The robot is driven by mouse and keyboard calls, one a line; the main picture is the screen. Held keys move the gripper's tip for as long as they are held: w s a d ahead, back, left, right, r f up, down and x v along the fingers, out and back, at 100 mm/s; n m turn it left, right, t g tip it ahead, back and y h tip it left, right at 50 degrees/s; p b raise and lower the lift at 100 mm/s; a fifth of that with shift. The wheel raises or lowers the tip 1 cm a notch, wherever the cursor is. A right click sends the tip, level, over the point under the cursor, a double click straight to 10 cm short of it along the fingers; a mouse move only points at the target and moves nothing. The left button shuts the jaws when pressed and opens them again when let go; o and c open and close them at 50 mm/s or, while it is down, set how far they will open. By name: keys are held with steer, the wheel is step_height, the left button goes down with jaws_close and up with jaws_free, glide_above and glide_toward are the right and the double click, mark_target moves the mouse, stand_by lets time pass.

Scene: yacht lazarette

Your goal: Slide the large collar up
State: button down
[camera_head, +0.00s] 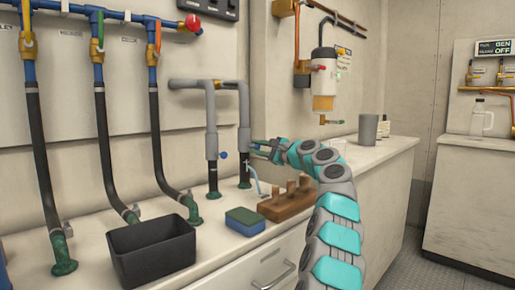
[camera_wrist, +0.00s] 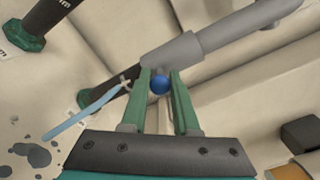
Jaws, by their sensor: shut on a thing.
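The large collar (camera_head: 244,112) is a grey sleeve on the right-hand upright pipe, above a black lower section (camera_head: 245,172). In the wrist view the grey collar (camera_wrist: 178,52) runs slantwise just past my fingertips. My gripper (camera_head: 256,148) reaches it from the right. In the wrist view my gripper's green fingers (camera_wrist: 160,80) are closed around a small blue ball knob (camera_wrist: 160,86) at the collar's lower end. My fingertips are small and partly hidden in the head view.
On the counter stand a wooden block with pegs (camera_head: 288,204), a blue-green sponge (camera_head: 245,221) and a black bin (camera_head: 153,252). Black hoses (camera_head: 106,150) rise at left.

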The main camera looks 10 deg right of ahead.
step_height(320, 180, up, 7)
steer(key=p, duration=0.6)
steer(key=shift+f+p, duration=0.15)
steer(key=shift+p, duration=0.2)
steer(key=shift+f, duration=0.1)
steer(key=c, duration=0.7)
jaws_free()
steer(key=shift+o, duration=0.2)
steer(key=b+v, duration=0.1)
steer(key=v, duration=0.6)
steer(key=shift+s+d+b, duration=0.25)
steer(key=shift+s+b, duration=0.05)
